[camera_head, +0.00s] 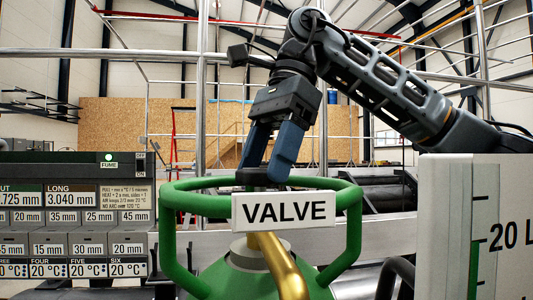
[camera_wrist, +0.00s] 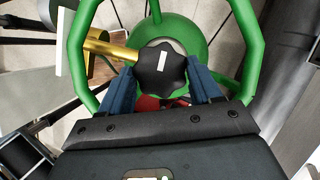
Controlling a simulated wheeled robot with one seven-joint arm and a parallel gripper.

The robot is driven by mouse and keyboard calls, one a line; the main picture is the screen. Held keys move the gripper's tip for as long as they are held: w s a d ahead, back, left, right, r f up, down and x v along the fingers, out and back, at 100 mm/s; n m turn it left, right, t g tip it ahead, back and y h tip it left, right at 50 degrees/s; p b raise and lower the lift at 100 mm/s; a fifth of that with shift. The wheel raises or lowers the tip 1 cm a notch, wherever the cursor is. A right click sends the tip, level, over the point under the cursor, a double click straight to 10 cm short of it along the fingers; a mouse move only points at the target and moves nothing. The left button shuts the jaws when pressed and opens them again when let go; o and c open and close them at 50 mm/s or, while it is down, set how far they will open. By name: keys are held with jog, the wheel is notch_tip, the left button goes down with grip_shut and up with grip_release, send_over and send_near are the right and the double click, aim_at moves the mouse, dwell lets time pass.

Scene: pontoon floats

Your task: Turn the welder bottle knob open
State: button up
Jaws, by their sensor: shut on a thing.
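The welder bottle (camera_head: 245,268) is green, with a green guard ring (camera_head: 190,202) around its top and a white sign reading VALVE (camera_head: 284,210). A brass outlet (camera_head: 279,265) comes out at the front. The black lobed knob (camera_wrist: 161,70) with a white mark shows inside the ring in the wrist view; in the head view only a dark edge of it shows above the ring. My gripper (camera_head: 268,172) comes down from above with its blue fingers at the knob. In the wrist view the fingers (camera_wrist: 162,85) are on either side of the knob, shut on it.
A panel of labelled drawers (camera_head: 75,220) stands at the left, with a green FUME light. A white gauge board marked 20 L (camera_head: 450,230) stands close at the right. Metal railings and a wooden wall (camera_head: 120,120) are behind. The guard ring closely surrounds the fingers.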

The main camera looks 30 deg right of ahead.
jog(key=n+g, duration=0.1)
jog(key=n, duration=0.1)
jog(key=n+p, duration=0.1)
jog(key=n, duration=0.1)
jog(key=shift+w+a+r+n+g, duration=0.1)
jog(key=shift+w+n+g, duration=0.1)
jog(key=shift+n+g, duration=0.15)
jog(key=shift+w+n+g+h+p, duration=0.1)
jog(key=shift+n+g+h+p, duration=0.55)
jog(key=shift+n+p, duration=0.95)
jog(key=shift+n, duration=0.45)
jog(key=o, duration=1)
jog(key=shift+o, duration=0.2)
jog(key=v, duration=0.7)
jog(key=shift+r, duration=0.3)
